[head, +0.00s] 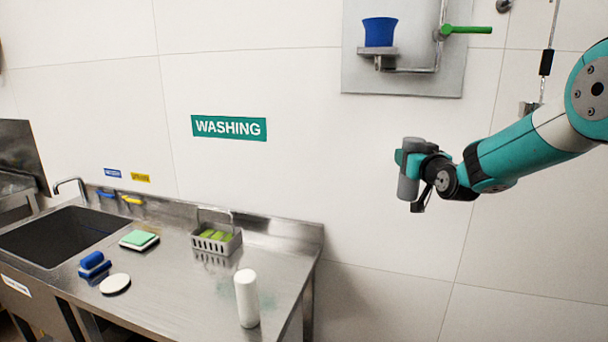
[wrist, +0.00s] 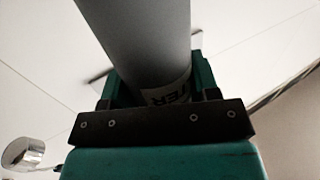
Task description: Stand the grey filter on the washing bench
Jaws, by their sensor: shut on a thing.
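The grey filter (head: 409,170) is a cylinder held upright in the head view, well above the bench and to its right. My gripper (head: 412,158) is shut around its middle. In the wrist view the filter (wrist: 145,45) rises between the jaws of my gripper (wrist: 160,95), with part of a printed label showing. The washing bench (head: 185,275) is a steel counter at the lower left, under a teal "WASHING" sign (head: 229,127). Its right end lies left of and below my gripper.
A white cylinder (head: 247,298) stands near the bench's right front. A grey basket (head: 216,240), green sponge (head: 139,239), blue brush (head: 94,264) and white disc (head: 115,284) also sit there. A sink (head: 62,236) is at left. A wall panel (head: 400,80) holds a blue cup (head: 380,32).

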